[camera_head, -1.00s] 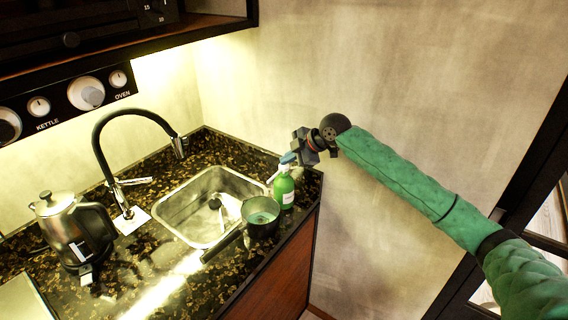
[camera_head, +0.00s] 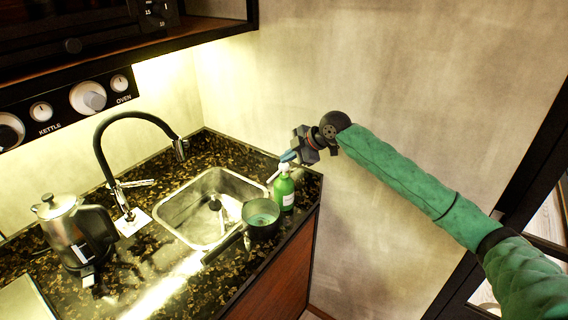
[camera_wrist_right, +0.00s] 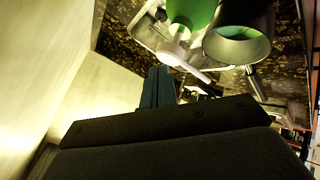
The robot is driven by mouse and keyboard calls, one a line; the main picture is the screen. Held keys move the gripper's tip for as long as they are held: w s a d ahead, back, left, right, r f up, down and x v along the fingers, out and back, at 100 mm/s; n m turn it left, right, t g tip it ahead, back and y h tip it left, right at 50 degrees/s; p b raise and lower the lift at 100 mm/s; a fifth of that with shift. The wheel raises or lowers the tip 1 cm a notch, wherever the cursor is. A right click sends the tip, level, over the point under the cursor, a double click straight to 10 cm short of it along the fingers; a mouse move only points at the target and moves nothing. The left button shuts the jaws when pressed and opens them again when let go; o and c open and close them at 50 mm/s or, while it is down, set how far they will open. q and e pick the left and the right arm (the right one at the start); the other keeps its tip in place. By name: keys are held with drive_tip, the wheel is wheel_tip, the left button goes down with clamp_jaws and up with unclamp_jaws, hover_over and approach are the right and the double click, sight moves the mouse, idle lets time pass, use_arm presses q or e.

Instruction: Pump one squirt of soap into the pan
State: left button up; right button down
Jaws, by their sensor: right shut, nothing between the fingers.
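The green soap bottle (camera_head: 284,192) with a white pump stands upright at the counter's right end, beside the sink. The dark pan (camera_head: 262,224) sits just left of it, its inside teal-green; I cannot tell whether that is soap. My right gripper (camera_head: 289,156) is shut and empty, its blue fingertips close above the pump head; contact is unclear. In the right wrist view, the blue fingers (camera_wrist_right: 157,88) point toward the white pump (camera_wrist_right: 180,55), with the bottle (camera_wrist_right: 193,12) and the pan (camera_wrist_right: 238,48) beyond. My left gripper is out of view.
The steel sink (camera_head: 168,215) with a black tap (camera_head: 100,150) is left of the pan. A kettle (camera_head: 72,235) stands at the counter's left. The wall (camera_head: 400,80) rises behind my right arm. The counter's front edge drops off near the pan.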

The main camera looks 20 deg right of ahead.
drive_tip(key=shift+r, duration=0.4)
drive_tip(key=shift+r+p, duration=1.8)
drive_tip(key=shift+r, duration=0.75)
drive_tip(key=shift+f, duration=0.1)
